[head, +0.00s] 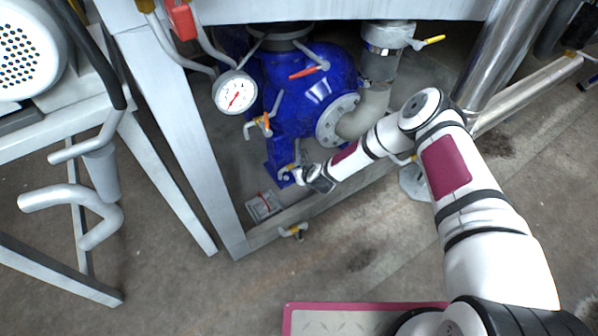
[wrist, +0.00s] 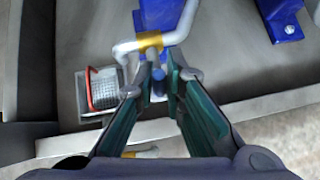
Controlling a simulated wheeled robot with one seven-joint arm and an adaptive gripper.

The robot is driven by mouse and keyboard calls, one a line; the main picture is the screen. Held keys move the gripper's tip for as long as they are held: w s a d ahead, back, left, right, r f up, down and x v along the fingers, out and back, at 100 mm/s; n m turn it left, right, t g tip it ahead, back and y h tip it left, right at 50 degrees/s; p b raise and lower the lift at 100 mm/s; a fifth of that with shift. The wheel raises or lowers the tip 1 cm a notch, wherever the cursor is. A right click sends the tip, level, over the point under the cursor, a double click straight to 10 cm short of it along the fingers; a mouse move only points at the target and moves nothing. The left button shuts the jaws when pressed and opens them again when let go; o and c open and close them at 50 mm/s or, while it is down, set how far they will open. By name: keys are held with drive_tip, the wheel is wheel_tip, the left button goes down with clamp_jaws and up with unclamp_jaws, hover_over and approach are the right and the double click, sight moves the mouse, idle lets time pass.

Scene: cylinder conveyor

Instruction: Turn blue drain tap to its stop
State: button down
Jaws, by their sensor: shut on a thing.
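The drain tap (wrist: 152,42) has a brass body on a grey bent pipe, at the foot of the big blue pump housing (head: 283,100). In the wrist view its short blue handle (wrist: 158,86) stands between my fingers. My gripper (wrist: 160,76) is shut on that handle, with a finger on each side. In the head view my gripper (head: 301,175) reaches in from the right, low beside the housing. There the tap's brass part (head: 289,167) shows just left of my gripper, and the handle is mostly hidden by it.
A grated floor drain (wrist: 104,90) with a red handle lies left of the tap. A grey frame beam (head: 300,212) runs below my gripper, with another brass tap (head: 293,231) on its near side. A pressure gauge (head: 235,92) and an orange-handled valve (head: 264,123) are above left.

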drive_tip(key=shift+f, duration=0.1)
drive_tip(key=c, duration=1.7)
unclamp_jaws()
drive_tip(key=shift+o, duration=0.2)
drive_tip(key=v, duration=1.2)
